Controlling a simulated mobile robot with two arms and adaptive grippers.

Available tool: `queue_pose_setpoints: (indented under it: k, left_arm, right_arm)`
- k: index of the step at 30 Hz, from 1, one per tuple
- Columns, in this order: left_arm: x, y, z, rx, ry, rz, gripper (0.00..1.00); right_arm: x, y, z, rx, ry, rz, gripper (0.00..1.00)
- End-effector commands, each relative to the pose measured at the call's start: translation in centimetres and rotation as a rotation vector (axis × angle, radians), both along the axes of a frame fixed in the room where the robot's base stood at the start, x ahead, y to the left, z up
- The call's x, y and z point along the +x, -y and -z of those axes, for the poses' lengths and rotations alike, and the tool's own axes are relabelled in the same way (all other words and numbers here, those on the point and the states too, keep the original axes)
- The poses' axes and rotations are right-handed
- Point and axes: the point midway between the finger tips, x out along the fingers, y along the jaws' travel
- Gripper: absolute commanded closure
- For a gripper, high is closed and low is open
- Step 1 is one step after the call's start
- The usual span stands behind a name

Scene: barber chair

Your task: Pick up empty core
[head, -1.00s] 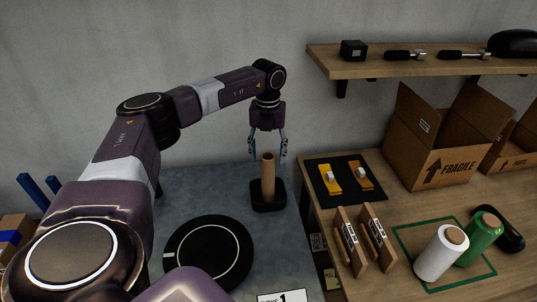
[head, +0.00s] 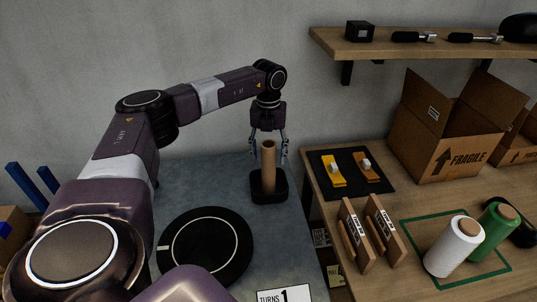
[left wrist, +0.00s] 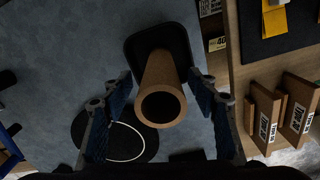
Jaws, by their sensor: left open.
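The empty core (head: 268,165) is a bare brown cardboard tube. It stands upright in a black square holder (head: 269,196) on the grey table. My left gripper (head: 269,157) points down over the core, open, with a finger on each side of the tube's upper part. In the left wrist view the core's hollow end (left wrist: 160,105) lies between the two open blue-padded fingers (left wrist: 163,110), with a gap on both sides. The holder also shows behind it in the left wrist view (left wrist: 138,46). My right gripper is not in view.
A black round turntable (head: 205,249) lies in front of the holder, with a sign (head: 284,296) beside it. On the wooden bench at right are a white spool (head: 452,247), a green spool (head: 492,232), wooden blocks, a dark mat (head: 349,171) and a FRAGILE box (head: 440,140).

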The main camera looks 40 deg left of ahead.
Motion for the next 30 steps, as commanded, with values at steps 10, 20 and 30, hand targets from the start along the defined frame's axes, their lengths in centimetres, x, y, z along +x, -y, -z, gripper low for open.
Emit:
queue_pose_setpoints:
  k: [10,20,30]
  left_arm:
    - [0.00,0.03,1.95,-0.001,0.001,0.000,0.46]
    - [0.00,0.03,1.93,0.000,0.000,0.000,0.71]
    - [0.00,0.03,1.94,0.000,0.000,0.000,0.91]
  right_arm:
    - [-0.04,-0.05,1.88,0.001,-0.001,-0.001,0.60]
    - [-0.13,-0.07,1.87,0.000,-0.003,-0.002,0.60]
    - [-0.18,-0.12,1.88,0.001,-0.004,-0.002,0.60]
